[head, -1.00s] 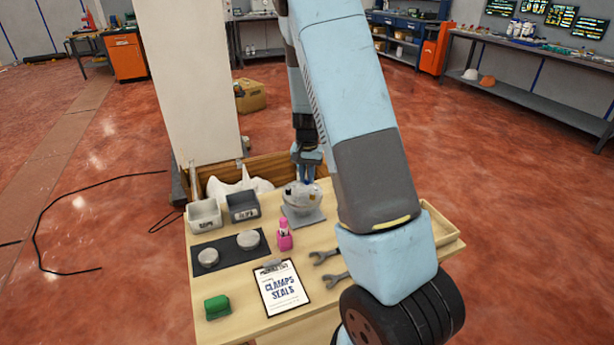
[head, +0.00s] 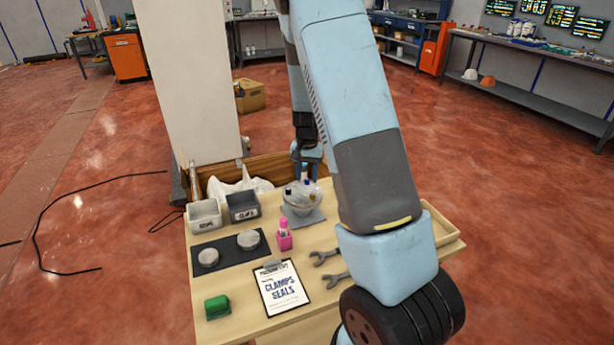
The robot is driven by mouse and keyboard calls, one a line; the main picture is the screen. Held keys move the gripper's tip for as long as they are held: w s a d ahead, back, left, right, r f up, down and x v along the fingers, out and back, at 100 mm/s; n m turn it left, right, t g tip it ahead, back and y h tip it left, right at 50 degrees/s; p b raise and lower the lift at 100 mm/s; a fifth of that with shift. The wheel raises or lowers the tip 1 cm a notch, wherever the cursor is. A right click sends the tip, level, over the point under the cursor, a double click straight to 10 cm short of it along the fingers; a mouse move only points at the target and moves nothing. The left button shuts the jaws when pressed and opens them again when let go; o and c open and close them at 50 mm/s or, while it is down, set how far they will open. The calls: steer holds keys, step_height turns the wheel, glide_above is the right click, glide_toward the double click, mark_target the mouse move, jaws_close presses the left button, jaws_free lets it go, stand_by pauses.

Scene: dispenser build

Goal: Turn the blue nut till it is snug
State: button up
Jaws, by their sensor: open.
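My gripper (head: 309,172) is open and points down just above and slightly right of the dispenser's top. I cannot tell whether its fingers touch or flank the blue part. My arm hides the area to the right.
Two bins, white (head: 205,216) and dark grey (head: 242,207), stand left of the dispenser. A dark mat (head: 228,250) holds two round pieces. A pink bottle (head: 284,237), clipboard (head: 281,288), green block (head: 217,307), wrenches (head: 325,256) and a wooden tray (head: 440,226) share the table.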

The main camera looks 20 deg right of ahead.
step_height(320, 180, up, 13)
stand_by(0.4)
steer(key=shift+r, duration=0.1)
stand_by(0.3)
steer(key=s+a+r+n+t, duration=0.2)
steer(key=s+r, duration=0.3)
steer(key=s, duration=0.5)
steer(key=s+a+r+n+t, duration=0.1)
steer(key=s+a+r+n, duration=0.1)
steer(key=s+r, duration=0.4)
steer(key=s+a+r+n+t, duration=0.2)
steer(key=s+a+r, duration=0.2)
steer(key=s, duration=1.1)
step_height(320, 180, up, 2)
steer(key=shift+r+n+t, duration=0.1)
steer(key=shift+n+t, duration=0.2)
